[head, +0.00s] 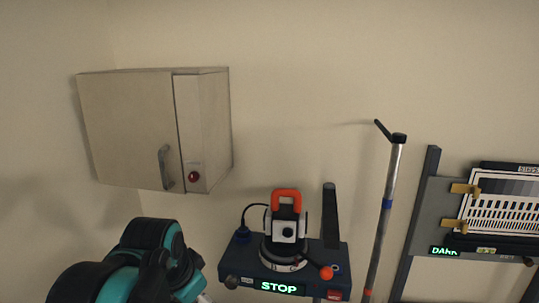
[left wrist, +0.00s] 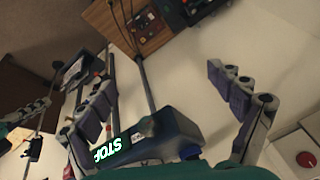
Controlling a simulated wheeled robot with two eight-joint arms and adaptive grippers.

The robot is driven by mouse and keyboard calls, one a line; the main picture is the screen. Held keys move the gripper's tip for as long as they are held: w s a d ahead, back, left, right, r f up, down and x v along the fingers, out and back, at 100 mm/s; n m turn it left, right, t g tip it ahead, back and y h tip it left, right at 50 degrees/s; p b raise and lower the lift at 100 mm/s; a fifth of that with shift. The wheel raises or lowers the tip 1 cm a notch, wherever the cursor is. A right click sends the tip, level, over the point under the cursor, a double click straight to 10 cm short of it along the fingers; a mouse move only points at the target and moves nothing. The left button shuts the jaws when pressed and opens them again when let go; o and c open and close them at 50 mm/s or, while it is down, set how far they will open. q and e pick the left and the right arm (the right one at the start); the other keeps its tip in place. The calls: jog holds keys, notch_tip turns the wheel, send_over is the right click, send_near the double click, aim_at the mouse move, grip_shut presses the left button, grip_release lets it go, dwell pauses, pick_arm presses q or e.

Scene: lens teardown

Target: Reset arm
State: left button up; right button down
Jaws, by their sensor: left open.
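My left arm (head: 150,265) shows teal and black at the bottom left of the head view; its gripper is out of that frame. In the left wrist view my left gripper (left wrist: 160,75) is open, its two grey fingers wide apart with nothing between them. Beyond them is a dark blue unit (head: 243,262) with a lit STOP display, which also shows in the wrist view (left wrist: 178,135). At the wrist view's left edge, grey jointed parts with teal (left wrist: 30,110) look like my right gripper, but its jaws are unclear.
A beige wall cabinet (head: 125,130) with a handle and red button hangs at upper left. An orange-handled instrument (head: 287,230) stands on the blue unit. A grey pole (head: 385,210) and a stand with a slotted chart (head: 505,205) are at right. The wall between is bare.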

pick_arm(q)
jog(key=s+a+f+n+t, duration=0.15)
jog(key=s+f+n, duration=0.25)
jog(key=f, duration=0.5)
jog(key=s+a+f+n+t, duration=0.1)
jog(key=s+a+f+n, duration=0.2)
jog(key=f, duration=0.6)
notch_tip(320, 180, down, 38)
jog(key=d+b, duration=0.1)
jog(key=b, duration=3.8)
jog(key=shift+s+d+f, duration=0.25)
jog(key=shift+s+d, duration=0.1)
